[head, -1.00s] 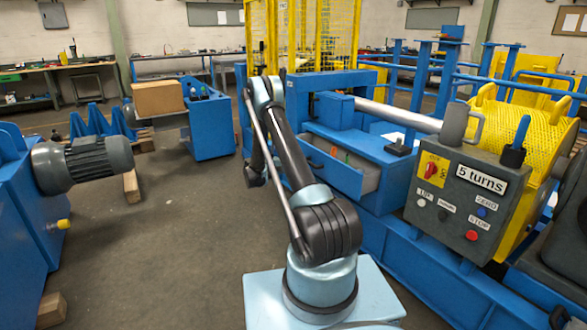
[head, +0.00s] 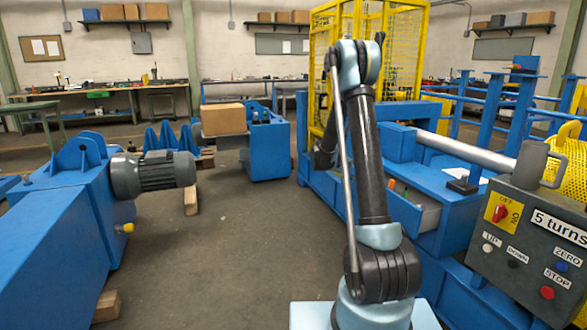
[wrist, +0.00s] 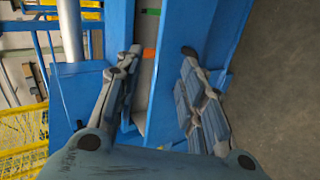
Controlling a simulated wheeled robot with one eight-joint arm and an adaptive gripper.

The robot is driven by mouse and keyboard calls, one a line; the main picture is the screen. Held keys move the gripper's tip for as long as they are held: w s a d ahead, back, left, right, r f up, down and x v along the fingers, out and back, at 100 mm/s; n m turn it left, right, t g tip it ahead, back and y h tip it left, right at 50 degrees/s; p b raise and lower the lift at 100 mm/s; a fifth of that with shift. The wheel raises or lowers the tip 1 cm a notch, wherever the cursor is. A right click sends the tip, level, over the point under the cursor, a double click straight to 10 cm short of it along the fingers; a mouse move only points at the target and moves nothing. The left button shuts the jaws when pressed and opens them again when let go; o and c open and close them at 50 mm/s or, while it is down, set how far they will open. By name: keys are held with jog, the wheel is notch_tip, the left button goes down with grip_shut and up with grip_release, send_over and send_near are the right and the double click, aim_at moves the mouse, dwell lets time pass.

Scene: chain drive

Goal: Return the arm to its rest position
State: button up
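My arm (head: 368,160) stands nearly upright in the head view, its elbow raised near the yellow cage. In the head view my gripper is mostly hidden behind the arm. In the wrist view my gripper (wrist: 160,52) is open, its two fingers spread apart with nothing held between them. Beyond the fingers lies a pulled-out drawer (wrist: 169,85) with small green and orange items.
The blue machine frame with the open drawer (head: 425,216) stands close to the right of my arm. A control box (head: 525,235) is at the right. A cardboard box (head: 223,119) and grey motor (head: 155,174) stand left. Floor (head: 235,250) between is clear.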

jog(key=s+a+r+m+g+y, duration=0.1)
jog(key=s+r+y, duration=0.3)
jog(key=s, duration=0.9)
jog(key=s+a+r+y, duration=0.1)
jog(key=s+r, duration=0.4)
jog(key=s, duration=0.8)
jog(key=s+a+f+y, duration=0.2)
jog(key=s+a, duration=0.1)
jog(key=s, duration=0.5)
jog(key=s+a+f+m+y, duration=0.1)
jog(key=s+a+f+y, duration=0.1)
jog(key=s, duration=0.7)
jog(key=s+a+f+y, duration=0.2)
jog(key=s+a+f, duration=0.2)
jog(key=s, duration=0.5)
jog(key=shift+a+f+m+g, duration=0.15)
jog(key=shift+f+m+g, duration=0.15)
jog(key=shift+m, duration=0.1)
jog(key=shift+s, duration=0.1)
